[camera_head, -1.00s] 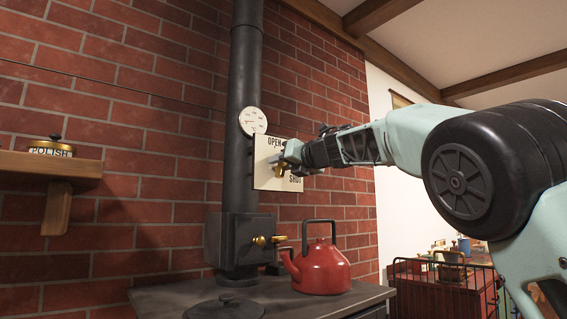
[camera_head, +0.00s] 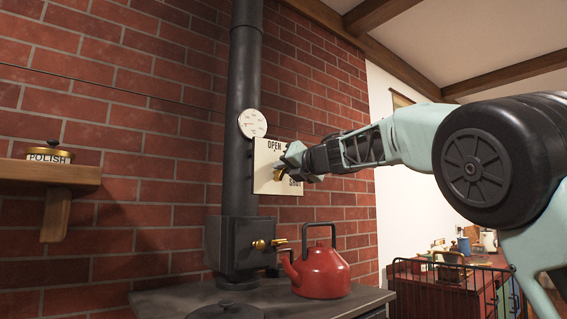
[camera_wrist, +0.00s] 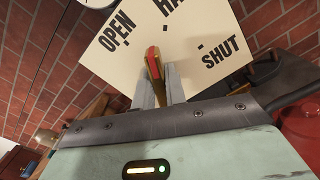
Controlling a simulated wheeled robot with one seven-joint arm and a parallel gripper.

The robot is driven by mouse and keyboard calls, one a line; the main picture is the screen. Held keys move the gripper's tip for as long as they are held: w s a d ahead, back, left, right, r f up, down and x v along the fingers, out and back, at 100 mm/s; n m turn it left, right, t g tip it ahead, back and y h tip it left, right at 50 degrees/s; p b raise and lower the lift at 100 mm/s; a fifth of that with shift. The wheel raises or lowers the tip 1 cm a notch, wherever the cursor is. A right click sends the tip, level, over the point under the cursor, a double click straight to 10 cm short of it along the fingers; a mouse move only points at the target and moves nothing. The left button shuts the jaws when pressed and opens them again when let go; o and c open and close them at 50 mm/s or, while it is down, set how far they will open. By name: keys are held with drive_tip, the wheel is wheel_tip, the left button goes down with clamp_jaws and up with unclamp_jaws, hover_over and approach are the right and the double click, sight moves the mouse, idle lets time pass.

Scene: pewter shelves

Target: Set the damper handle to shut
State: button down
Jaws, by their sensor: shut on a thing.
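The cream damper plate (camera_head: 262,182) is on the black stovepipe, with OPEN at its upper left and SHUT at its lower right. In the wrist view the plate (camera_wrist: 185,58) shows OPEN, a partly cut-off middle word, and SHUT. The brass damper handle (camera_wrist: 154,66) has a red stripe and lies between my fingers in front of the plate. My gripper (camera_wrist: 160,88) is shut on it; it also shows in the head view (camera_head: 283,170). My gripper covers much of the handle in the head view, and I cannot tell exactly which mark the handle points at.
A round white gauge (camera_head: 252,124) is on the pipe above the plate. A red kettle (camera_head: 321,272) stands on the stove top (camera_head: 175,300) below my arm. A wooden shelf (camera_head: 60,174) with a POLISH tin (camera_head: 48,157) is at the left. A wire rack (camera_head: 450,280) is at the right.

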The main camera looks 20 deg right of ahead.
drive_tip(key=m+p, duration=0.1)
drive_tip(key=m, duration=0.1)
drive_tip(key=m+p, duration=0.3)
drive_tip(key=m, duration=0.1)
drive_tip(key=shift+w+d+f+p, duration=0.1)
drive_tip(key=shift+d+p, duration=0.2)
drive_tip(key=m+p, duration=0.1)
drive_tip(key=m, duration=0.2)
drive_tip(key=f+m+p, duration=0.1)
drive_tip(key=m+p, duration=0.1)
drive_tip(key=m, duration=0.1)
idle(0.4)
drive_tip(key=c, duration=1.4)
unclamp_jaws()
drive_tip(key=shift+c, duration=0.2)
drive_tip(key=b+v, duration=0.2)
drive_tip(key=v, duration=1.5)
drive_tip(key=shift+s, duration=0.2)
